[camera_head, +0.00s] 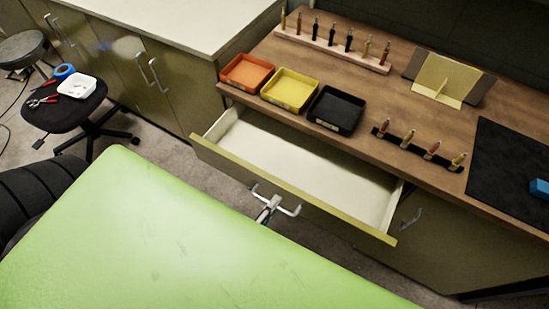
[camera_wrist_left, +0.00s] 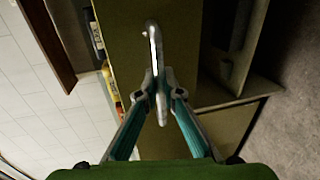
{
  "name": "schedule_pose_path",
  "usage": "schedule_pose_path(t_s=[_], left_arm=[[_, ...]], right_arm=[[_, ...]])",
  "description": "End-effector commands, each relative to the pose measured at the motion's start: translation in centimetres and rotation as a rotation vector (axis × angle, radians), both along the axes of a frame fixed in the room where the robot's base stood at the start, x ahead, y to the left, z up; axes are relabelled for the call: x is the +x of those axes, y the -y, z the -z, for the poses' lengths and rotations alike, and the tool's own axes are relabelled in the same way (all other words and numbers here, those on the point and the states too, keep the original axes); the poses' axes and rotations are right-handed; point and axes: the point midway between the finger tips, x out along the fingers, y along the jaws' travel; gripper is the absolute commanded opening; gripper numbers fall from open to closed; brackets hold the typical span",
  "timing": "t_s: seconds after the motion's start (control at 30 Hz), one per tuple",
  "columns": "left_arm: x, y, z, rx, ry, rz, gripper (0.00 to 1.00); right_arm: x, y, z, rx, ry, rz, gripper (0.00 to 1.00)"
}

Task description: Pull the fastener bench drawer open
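The bench drawer (camera_head: 300,165) stands well open below the wooden bench top. Its inside is pale and looks empty. Its olive front (camera_head: 225,160) has a metal bar handle (camera_head: 288,210) in the middle. My left gripper (camera_head: 267,213) is at this handle, mostly hidden behind a large green surface in the foreground. In the left wrist view the handle (camera_wrist_left: 153,40) runs between the two fingertips of my left gripper (camera_wrist_left: 160,85), which are closed around it. My right gripper is in neither view.
On the bench (camera_head: 390,140) stand an orange bin (camera_head: 247,70), a yellow bin (camera_head: 290,88), a black bin (camera_head: 336,108) and two racks of fasteners. A stool (camera_head: 75,108) with tools stands at the left. A cabinet (camera_head: 150,70) adjoins the bench.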

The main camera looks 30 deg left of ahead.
Motion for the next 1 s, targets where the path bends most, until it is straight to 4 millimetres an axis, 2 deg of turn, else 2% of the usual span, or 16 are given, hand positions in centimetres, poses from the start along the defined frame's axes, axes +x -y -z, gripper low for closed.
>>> schedule_pose_path(t_s=[0.33, 0.47, 0.8, 1.0], left_arm=[[0.0, 0.0, 0.0, 0.0, -0.001, 0.0, 0.14], [-0.9, 0.0, -0.1, 0.0, -0.001, 0.001, 0.14], [-7.7, -0.2, -1.5, 0.001, -0.005, 0.002, 0.14], [-10.7, -0.3, -2.1, 0.0, -0.003, 0.001, 0.14]], right_arm=[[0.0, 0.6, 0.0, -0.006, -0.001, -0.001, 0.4], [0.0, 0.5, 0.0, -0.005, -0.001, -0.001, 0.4], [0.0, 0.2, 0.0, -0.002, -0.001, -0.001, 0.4], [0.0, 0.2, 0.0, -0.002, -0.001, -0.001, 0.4]])
